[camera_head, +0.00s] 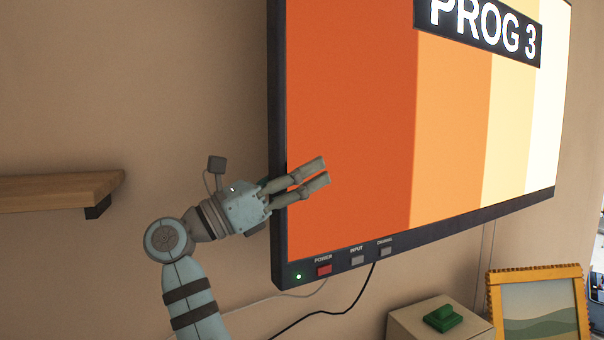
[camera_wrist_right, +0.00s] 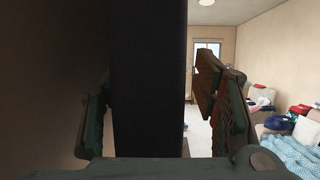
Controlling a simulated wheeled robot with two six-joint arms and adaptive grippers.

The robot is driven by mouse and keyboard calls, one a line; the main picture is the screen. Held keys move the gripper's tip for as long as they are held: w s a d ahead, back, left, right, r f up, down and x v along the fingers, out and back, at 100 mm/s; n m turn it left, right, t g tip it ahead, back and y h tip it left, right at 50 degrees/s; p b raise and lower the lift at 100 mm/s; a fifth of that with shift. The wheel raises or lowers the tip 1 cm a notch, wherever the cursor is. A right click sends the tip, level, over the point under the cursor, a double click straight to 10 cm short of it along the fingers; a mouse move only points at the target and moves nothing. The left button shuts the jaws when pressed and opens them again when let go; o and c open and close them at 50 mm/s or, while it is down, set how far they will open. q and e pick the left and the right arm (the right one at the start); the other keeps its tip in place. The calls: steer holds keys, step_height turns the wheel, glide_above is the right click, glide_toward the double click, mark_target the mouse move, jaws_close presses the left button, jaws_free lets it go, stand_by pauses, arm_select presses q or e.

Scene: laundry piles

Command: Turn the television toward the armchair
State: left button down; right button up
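The television (camera_head: 350,130) is a large wall-side screen with a dark frame, showing orange to pale bands and "PROG 3". It is on, with a green light and a red power button at its lower left. My right gripper (camera_head: 302,178) is at its left edge, with finger parts in front of the screen. In the right wrist view the dark television edge (camera_wrist_right: 148,80) stands between the two spread fingers of my right gripper (camera_wrist_right: 155,115), one on each side. A narrow gap shows beside the room-side finger. My left gripper is out of view. I cannot make out the armchair for certain.
A wooden shelf (camera_head: 60,190) is on the wall at left. Below the television are cables (camera_head: 340,310), a box (camera_head: 410,325) with a green object (camera_head: 443,317), and a picture frame (camera_head: 535,275). Seating with a blue checked cloth (camera_wrist_right: 290,150) shows across the room.

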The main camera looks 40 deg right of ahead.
steer(key=shift+w+a, duration=0.1)
steer(key=v, duration=1.2)
steer(key=shift+f, duration=0.1)
